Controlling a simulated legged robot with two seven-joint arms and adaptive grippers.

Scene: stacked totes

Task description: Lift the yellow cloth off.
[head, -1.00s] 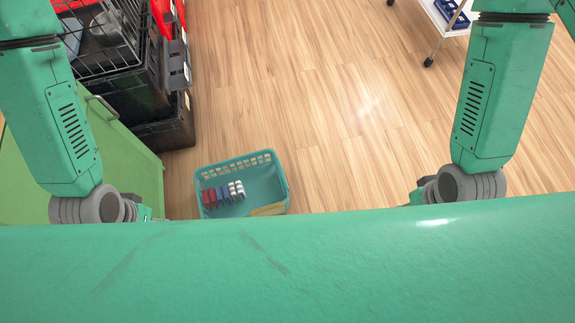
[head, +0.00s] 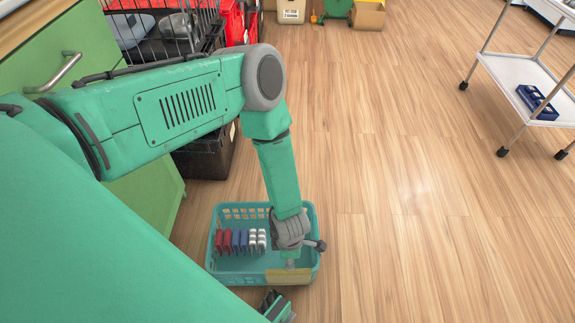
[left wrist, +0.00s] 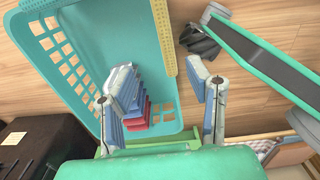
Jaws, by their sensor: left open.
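The yellow cloth (head: 289,276) lies over the near wall of the teal basket (head: 222,278). In the left wrist view, the cloth (left wrist: 168,45) is a narrow strip along the basket's right side. My left gripper (head: 291,263) points down over the cloth in the head view, partly hidden by its own wrist. In the left wrist view, its fingers (left wrist: 158,98) are apart and empty, one on each side of the line of that wall; touching cannot be told. What seems my right gripper (head: 277,306) shows partly at the bottom edge, its jaws unclear.
Red, blue and white items (head: 239,241) stand in a row in the basket. A green cabinet (head: 150,205) and dark stacked totes (head: 205,158) are at the left. A white cart (head: 535,75) stands far right. The wooden floor between is clear.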

